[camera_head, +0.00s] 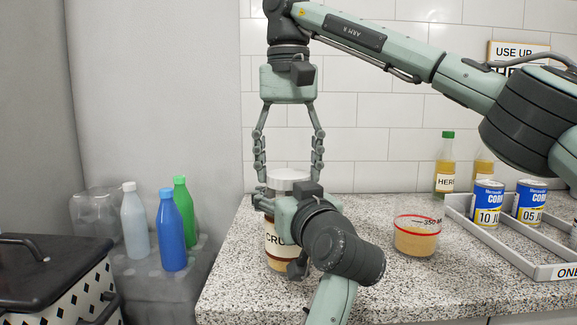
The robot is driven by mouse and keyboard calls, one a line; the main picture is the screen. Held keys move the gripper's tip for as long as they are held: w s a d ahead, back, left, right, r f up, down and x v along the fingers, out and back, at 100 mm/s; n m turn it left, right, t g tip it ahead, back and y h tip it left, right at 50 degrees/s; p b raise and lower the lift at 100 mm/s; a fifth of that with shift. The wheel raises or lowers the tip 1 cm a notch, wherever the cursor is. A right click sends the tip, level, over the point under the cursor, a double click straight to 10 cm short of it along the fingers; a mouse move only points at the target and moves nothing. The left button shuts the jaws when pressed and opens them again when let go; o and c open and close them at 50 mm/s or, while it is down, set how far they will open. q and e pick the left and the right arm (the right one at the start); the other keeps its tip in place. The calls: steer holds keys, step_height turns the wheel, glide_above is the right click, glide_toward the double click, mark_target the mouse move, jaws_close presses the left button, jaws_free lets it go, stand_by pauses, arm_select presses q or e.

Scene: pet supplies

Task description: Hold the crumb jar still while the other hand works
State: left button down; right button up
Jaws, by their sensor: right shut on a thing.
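The crumb jar (279,252) stands upright on the speckled counter, with tan contents and a label of which "CRU" shows. Its pale lid (290,175) is on top. My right gripper (289,174) points straight down from above, its two fingers shut on the sides of the lid. My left gripper (280,225) comes in from the front at the jar's body. Its palm and wrist cover the jar's right side and part of the label. Its grip on the jar is partly hidden, so I cannot tell if it is closed.
A measuring cup (416,240) with tan contents stands to the right. A grey tray (490,238) holds cans (488,204). Bottles (445,168) stand behind by the tiled wall. Left of the counter are coloured bottles (171,235) and a black-lidded bin (40,250). Counter between jar and cup is clear.

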mark_target(288, 173)
steer(key=shift+r, duration=0.15)
steer(key=shift+r, duration=0.95)
steer(key=shift+r, duration=0.1)
steer(key=shift+r, duration=1.95)
arm_select(q)
steer(key=shift+c, duration=1.4)
jaws_free()
